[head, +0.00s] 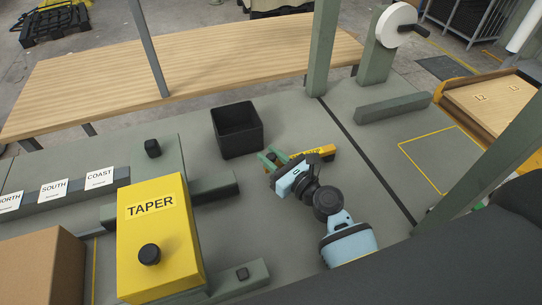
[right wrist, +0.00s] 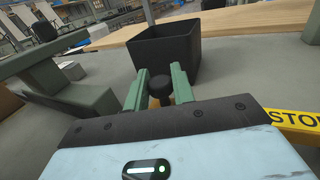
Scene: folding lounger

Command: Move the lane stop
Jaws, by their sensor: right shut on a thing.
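The lane stop (head: 325,152) is a yellow bar with dark lettering, partly hidden behind my right gripper in the head view. In the right wrist view its yellow end (right wrist: 295,120) shows at the right edge with the letters "STO". My right gripper (head: 268,158) is shut on the lane stop. In the right wrist view the green fingers (right wrist: 160,88) close around a dark round knob with a yellowish part under it. I cannot tell whether the bar touches the table. My left gripper is not in view.
A black open bin (head: 238,152) stands just beyond the right gripper. A yellow TAPER box (head: 155,248) with a black knob is at left. A dark line (head: 370,165) and yellow outlined square (head: 428,160) mark the clear table to the right. A green post (head: 322,50) stands behind.

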